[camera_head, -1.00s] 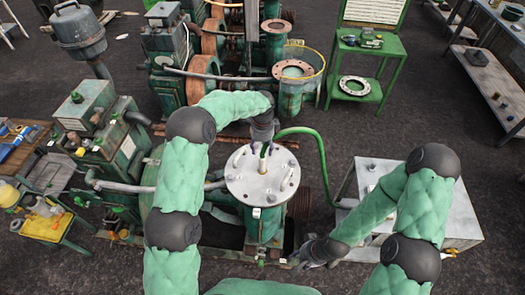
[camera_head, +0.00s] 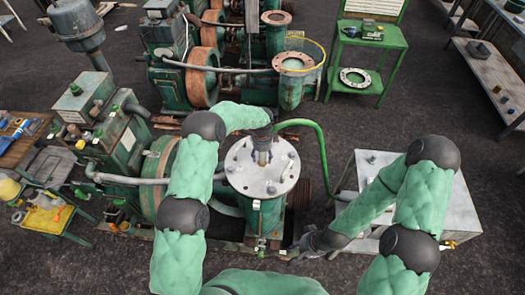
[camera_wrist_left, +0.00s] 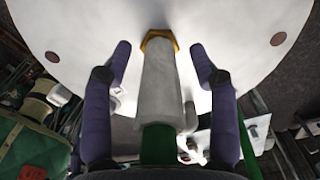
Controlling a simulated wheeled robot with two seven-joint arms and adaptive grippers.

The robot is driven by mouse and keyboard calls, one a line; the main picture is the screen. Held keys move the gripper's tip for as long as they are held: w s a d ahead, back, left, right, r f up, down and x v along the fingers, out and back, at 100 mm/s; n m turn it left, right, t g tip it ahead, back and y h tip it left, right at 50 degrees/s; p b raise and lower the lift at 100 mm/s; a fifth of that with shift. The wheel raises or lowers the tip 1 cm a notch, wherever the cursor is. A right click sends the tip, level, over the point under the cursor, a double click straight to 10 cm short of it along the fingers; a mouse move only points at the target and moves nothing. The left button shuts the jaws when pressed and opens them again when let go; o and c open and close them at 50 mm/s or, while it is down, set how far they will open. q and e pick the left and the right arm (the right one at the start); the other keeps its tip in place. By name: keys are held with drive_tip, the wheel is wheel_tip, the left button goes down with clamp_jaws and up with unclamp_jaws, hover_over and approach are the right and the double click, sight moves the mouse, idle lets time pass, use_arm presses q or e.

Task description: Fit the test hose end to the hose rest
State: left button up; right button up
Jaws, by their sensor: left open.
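The test hose is green and arcs in the head view from behind my left gripper down to the right (camera_head: 322,150). Its pale grey end (camera_wrist_left: 158,85) shows in the left wrist view, with a brass hex collar at its tip against the round white plate (camera_wrist_left: 235,40). That plate also tops the green pump in the head view (camera_head: 246,181). My left gripper (camera_head: 262,157) is over the plate, its purple fingers (camera_wrist_left: 162,65) open on either side of the hose end, apart from it. My right gripper (camera_head: 305,246) is low, right of the pump; its fingers are unclear. I cannot identify the hose rest.
A light grey bench (camera_head: 455,205) stands at the right, partly behind my right arm. A green stand (camera_head: 372,55) holds a flanged ring farther back. A second pump set (camera_head: 225,60) is behind. A yellow tray (camera_head: 47,220) lies at the lower left. Dark floor lies between.

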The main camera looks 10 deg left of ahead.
use_arm(q)
drive_tip(key=shift+f, duration=0.25)
clamp_jaws()
idle(0.3)
